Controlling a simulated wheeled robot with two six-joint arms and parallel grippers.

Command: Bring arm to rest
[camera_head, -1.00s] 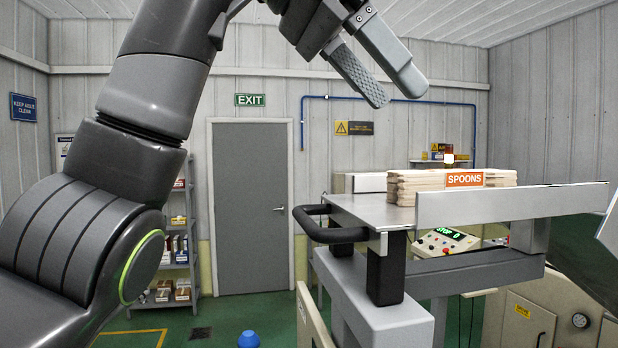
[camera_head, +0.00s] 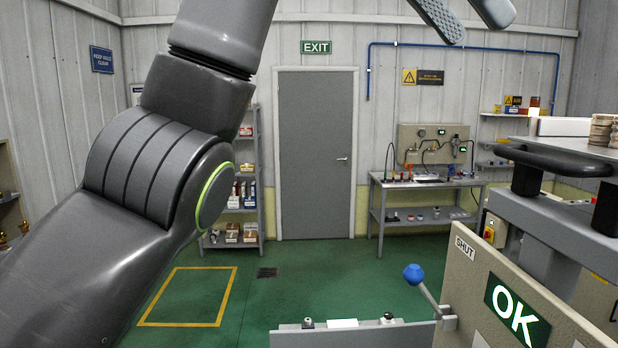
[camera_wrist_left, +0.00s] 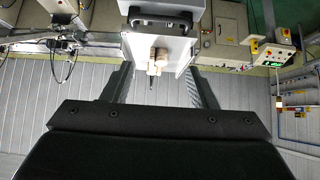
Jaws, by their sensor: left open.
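My left arm (camera_head: 160,150) rises from the lower left of the head view. My left gripper (camera_head: 478,30) is at the top edge, with only its two fingers showing, spread apart and with nothing between them. In the left wrist view the same gripper (camera_wrist_left: 158,90) has its two dark fingers wide apart and empty. Beyond them are a pale tray (camera_wrist_left: 180,52) with a black handle and a small stack of wooden sticks (camera_wrist_left: 155,63). I cannot tell how far the fingers are from these. My right gripper does not show.
A machine with a black handle (camera_head: 550,158) and a stack of sticks (camera_head: 602,132) stands at the right. In front are a panel marked OK (camera_head: 517,311) and a blue-knobbed lever (camera_head: 414,273). A workbench (camera_head: 430,182) and shelf (camera_head: 245,200) stand behind. The green floor between is clear.

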